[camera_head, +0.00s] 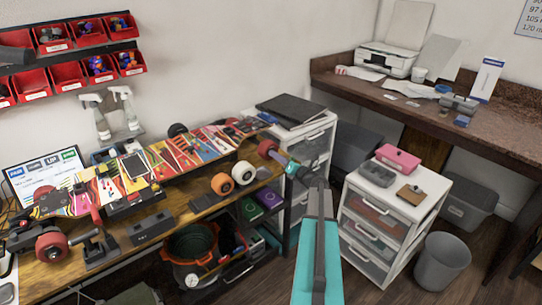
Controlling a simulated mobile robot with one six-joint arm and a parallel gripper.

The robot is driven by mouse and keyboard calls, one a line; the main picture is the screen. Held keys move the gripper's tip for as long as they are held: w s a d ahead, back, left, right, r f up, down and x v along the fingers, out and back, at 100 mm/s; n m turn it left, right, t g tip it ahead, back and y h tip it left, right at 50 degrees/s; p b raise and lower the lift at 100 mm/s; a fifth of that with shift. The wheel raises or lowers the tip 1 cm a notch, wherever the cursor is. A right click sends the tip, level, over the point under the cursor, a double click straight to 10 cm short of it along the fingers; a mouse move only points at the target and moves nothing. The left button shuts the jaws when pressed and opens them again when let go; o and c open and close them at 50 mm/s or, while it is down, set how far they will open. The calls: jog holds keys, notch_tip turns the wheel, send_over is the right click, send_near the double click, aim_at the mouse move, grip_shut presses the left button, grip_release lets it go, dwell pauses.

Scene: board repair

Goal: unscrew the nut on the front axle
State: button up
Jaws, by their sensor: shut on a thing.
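The skateboard deck (137,166) lies with its colourful graphic side up along the workbench. A red wheel (267,148) is at its right end. The nut on that axle is too small to make out. My gripper (284,160) reaches up from the lower middle and is right at the outer side of this red wheel. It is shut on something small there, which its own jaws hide. I cannot tell whether that is the nut or a tool.
An orange wheel (222,184) and a white wheel (243,173) stand near the bench's front edge. Drawer units (395,220) and a grey bin (442,262) are to the right. Red parts bins (68,76) hang on the wall. The floor between bench and drawers is narrow.

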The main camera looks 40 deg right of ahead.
jog(key=shift+f+n+b, duration=0.15)
jog(key=shift+n+b, duration=0.35)
jog(key=shift+b, duration=0.4)
jog(key=n+b, duration=0.4)
jog(key=b, duration=0.1)
jog(key=shift+n+b, duration=0.3)
